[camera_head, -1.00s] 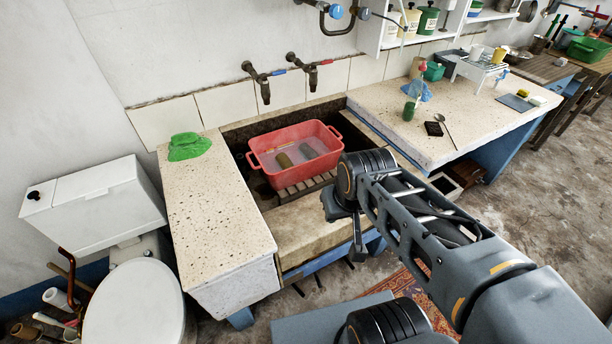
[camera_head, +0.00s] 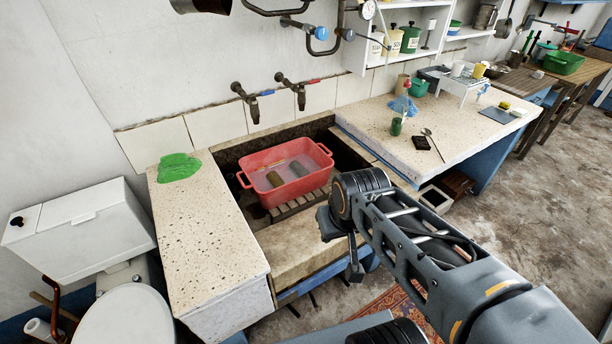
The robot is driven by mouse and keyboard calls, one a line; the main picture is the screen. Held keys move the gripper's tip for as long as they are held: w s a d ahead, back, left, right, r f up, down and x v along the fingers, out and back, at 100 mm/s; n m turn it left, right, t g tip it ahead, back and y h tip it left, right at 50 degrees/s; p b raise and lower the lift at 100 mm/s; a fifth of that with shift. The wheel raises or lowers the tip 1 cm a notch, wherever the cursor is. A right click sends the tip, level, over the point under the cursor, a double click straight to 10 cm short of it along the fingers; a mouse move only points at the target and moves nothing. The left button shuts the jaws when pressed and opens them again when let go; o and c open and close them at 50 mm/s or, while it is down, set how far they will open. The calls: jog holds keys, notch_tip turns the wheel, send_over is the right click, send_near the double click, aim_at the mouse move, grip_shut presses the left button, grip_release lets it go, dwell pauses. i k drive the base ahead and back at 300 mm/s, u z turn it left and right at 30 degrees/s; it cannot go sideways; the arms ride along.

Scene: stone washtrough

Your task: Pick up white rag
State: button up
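I cannot make out a white rag in this view. A green cloth (camera_head: 178,167) lies crumpled on the stone counter left of the trough. A blue cloth (camera_head: 401,105) lies on the right counter beside a green-bottomed bottle. My gripper (camera_head: 342,250) hangs in front of the trough, right of and nearer than the red basin, touching nothing that I can see. Its fingers are dark and partly hidden by the wrist, so its opening is unclear.
A red basin (camera_head: 286,172) with water and two dull objects stands on a wooden slatted rack in the stone trough (camera_head: 290,258). Wall taps (camera_head: 250,104) hang above it. A toilet (camera_head: 125,312) is at left. The left counter (camera_head: 212,245) is mostly bare. A wire rack stands at right.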

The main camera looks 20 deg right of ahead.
aim_at(300, 171)
jog(key=z, duration=0.75)
jog(key=k, duration=1)
jog(key=z, duration=1.15)
jog(key=i, duration=1.35)
jog(key=u, duration=1.75)
jog(key=i, duration=0.95)
jog(key=u, duration=0.7)
